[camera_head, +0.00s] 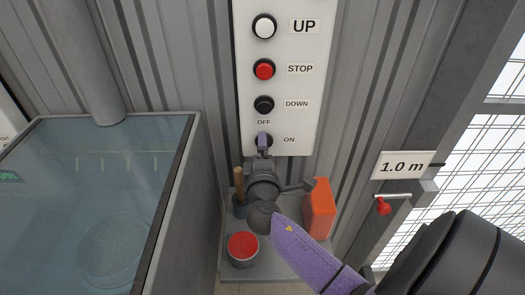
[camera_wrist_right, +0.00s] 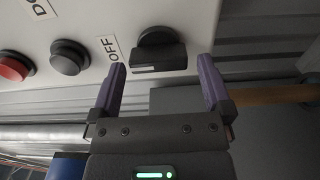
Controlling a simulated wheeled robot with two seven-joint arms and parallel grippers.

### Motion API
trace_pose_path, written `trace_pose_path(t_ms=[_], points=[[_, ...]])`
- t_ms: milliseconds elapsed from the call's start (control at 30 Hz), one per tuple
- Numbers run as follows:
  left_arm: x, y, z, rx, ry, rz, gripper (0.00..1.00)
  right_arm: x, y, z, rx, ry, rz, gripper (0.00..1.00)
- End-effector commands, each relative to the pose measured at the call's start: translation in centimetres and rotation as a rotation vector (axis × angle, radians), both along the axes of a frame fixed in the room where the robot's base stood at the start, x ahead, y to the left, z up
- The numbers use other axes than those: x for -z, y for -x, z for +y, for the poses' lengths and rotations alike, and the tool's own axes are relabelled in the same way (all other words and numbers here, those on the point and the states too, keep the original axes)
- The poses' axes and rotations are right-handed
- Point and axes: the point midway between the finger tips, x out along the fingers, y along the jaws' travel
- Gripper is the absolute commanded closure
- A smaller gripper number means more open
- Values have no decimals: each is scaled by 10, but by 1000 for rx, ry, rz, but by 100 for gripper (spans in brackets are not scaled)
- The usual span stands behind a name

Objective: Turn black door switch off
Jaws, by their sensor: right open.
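The black door switch (camera_wrist_right: 158,54) is a round dark base with a raised bar, low on a white control panel (camera_head: 290,45). In the right wrist view it lies just beyond and between my right gripper's purple fingertips (camera_wrist_right: 161,66), with a finger to each side; I see no contact. The bar runs roughly across that picture. The OFF label (camera_wrist_right: 107,48) is beside it. In the head view my right gripper (camera_head: 264,141) covers most of the switch, below the OFF label and left of the ON label (camera_head: 289,140). My right gripper is open and empty. My left gripper is not in view.
Above the switch are the black DOWN button (camera_head: 264,104), red STOP button (camera_head: 264,69) and white UP button (camera_head: 264,27). Below are a red-topped pot (camera_head: 242,246) and an orange box (camera_head: 320,209). A glass-topped tank (camera_head: 110,200) stands left, a 1.0 m sign (camera_head: 403,166) right.

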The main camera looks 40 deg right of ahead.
Motion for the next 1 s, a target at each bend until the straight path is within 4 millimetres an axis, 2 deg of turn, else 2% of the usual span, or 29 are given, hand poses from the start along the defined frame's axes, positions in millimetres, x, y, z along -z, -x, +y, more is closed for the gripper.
trace_pose_path(t_ms=[300, 433, 567, 1000], points=[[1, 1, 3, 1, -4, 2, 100, 2, 51, 43, -1, -3, 2, 0], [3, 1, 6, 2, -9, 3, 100, 2, 67, 57, -2, -3, 2, 0], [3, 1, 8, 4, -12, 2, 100, 0, 73, 61, 0, -1, 0, 0], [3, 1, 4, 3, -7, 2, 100, 0, 73, 61, 0, -1, 1, 0]])
